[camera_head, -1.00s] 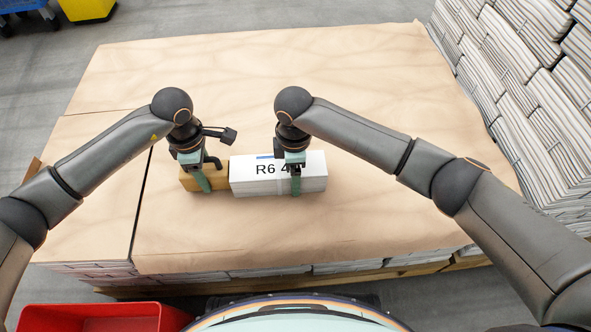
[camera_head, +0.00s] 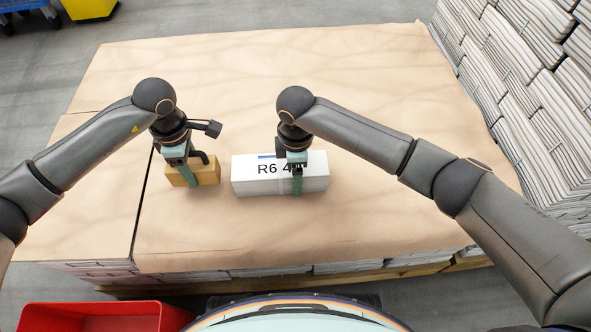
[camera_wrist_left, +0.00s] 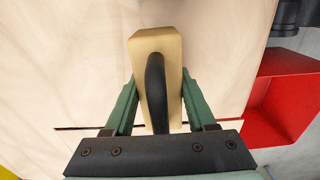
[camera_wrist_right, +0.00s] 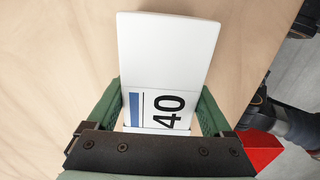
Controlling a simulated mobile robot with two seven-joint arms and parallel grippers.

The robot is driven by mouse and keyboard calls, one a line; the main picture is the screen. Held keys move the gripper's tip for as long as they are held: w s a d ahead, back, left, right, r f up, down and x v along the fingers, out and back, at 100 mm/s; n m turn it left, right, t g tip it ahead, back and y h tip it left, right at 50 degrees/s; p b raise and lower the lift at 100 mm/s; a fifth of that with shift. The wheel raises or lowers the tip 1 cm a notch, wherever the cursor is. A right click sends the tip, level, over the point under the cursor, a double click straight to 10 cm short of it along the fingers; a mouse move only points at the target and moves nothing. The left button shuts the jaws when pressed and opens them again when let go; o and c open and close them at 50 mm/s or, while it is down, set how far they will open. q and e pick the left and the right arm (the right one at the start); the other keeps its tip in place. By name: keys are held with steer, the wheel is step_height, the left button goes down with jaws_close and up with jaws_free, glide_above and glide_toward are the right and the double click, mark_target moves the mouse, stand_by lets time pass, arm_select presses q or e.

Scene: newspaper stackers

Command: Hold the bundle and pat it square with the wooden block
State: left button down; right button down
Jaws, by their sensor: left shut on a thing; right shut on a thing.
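The wooden block (camera_head: 208,172) is a tan block with a black handle. It is at the left of the bundle in the head view, with a gap between them. My left gripper (camera_head: 181,178) is shut on the block; its fingers lie on both sides of it in the left wrist view (camera_wrist_left: 157,95). The bundle (camera_head: 247,181) is a white stack with a label reading "R6 4" and a blue bar, partly hidden by my gripper. My right gripper (camera_head: 297,182) is shut across the bundle near its right half. The label reads "40" in the right wrist view (camera_wrist_right: 165,112).
Both things are over a paper-covered pallet stack (camera_head: 300,225) with wide free room behind and in front. A red bin (camera_head: 100,318) stands on the floor at the lower left. Stacked newspapers (camera_head: 530,90) rise along the right side.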

arm_select(q)
steer(key=shift+r, duration=2.5)
arm_select(e)
jaws_free()
step_height(320, 180, up, 12)
steer(key=shift+r, duration=0.1)
